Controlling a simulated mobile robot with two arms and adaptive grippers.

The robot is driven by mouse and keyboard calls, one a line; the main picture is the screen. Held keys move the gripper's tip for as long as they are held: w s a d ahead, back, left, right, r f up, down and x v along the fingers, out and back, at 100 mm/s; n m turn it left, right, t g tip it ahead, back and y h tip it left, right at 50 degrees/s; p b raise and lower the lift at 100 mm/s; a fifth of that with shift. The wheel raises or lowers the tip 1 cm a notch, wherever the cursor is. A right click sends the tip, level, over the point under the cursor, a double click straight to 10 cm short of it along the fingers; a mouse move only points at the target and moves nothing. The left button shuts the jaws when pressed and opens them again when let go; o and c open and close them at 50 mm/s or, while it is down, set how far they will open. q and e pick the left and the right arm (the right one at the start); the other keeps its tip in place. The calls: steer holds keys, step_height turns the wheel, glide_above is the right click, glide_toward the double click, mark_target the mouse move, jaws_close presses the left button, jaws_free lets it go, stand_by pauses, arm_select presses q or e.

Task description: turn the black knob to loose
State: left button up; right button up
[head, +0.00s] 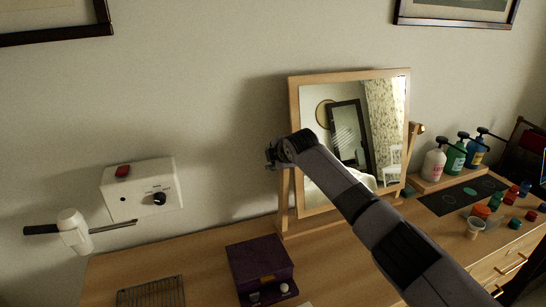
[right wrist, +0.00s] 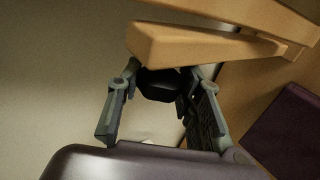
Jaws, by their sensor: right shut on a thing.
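The black knob (right wrist: 158,86) sits at the end of a wooden post (right wrist: 190,45) in the right wrist view. My right gripper (right wrist: 160,98) has its two fingers on either side of the knob and is shut on it. In the head view my right gripper (head: 272,154) is at the left side of the tilted, wood-framed mirror (head: 345,115), and it hides the knob there. My left gripper is not in view.
A purple box (head: 262,262) and a wire rack (head: 150,293) stand on the wooden table (head: 200,255). Pump bottles (head: 455,155) and small coloured pots (head: 505,198) are at the right. A white fixture (head: 75,230) with a dark handle is at the far left.

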steer(key=o, duration=1.1)
steer(key=shift+o, duration=0.2)
steer(key=v, duration=1.2)
